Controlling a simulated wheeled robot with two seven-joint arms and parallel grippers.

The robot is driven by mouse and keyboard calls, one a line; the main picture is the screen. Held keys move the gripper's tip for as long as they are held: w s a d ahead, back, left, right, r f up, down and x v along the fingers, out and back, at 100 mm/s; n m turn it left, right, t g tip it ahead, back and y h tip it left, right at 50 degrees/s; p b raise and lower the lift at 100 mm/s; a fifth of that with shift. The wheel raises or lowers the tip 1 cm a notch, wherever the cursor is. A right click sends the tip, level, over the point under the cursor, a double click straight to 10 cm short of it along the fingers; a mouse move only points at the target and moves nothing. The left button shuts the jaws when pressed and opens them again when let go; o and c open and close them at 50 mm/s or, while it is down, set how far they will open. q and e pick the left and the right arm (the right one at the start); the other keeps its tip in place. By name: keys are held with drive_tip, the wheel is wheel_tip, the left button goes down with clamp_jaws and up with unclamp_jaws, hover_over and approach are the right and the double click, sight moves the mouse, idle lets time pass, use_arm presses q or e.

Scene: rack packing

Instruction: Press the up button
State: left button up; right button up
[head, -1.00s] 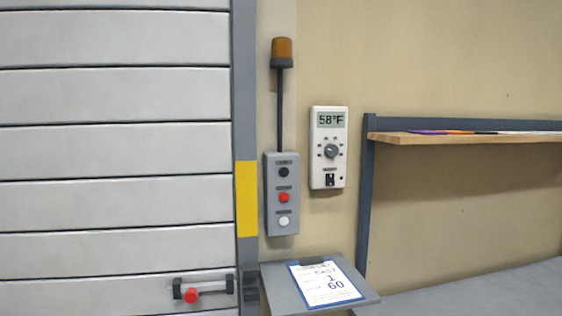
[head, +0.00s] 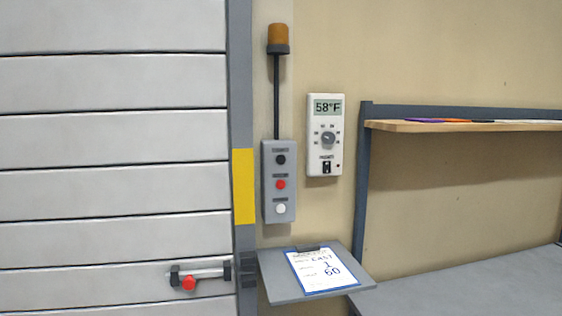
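A grey control box (head: 279,182) is fixed to the wall just right of the door frame. It carries three buttons in a column: a black one (head: 281,160) at the top, a red one (head: 281,184) in the middle and a white one (head: 280,209) at the bottom. A small dark label sits above each button; the lettering is too small to read. Neither of my grippers shows in the head view.
A slatted door (head: 110,140) with a red-knobbed latch (head: 189,283) fills the left. A shelf (head: 270,277) with a clipboard (head: 320,270) juts out below the box. An amber beacon (head: 278,36), a thermostat (head: 324,140), a wooden shelf (head: 450,127) and a grey worktop (head: 470,290) are nearby.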

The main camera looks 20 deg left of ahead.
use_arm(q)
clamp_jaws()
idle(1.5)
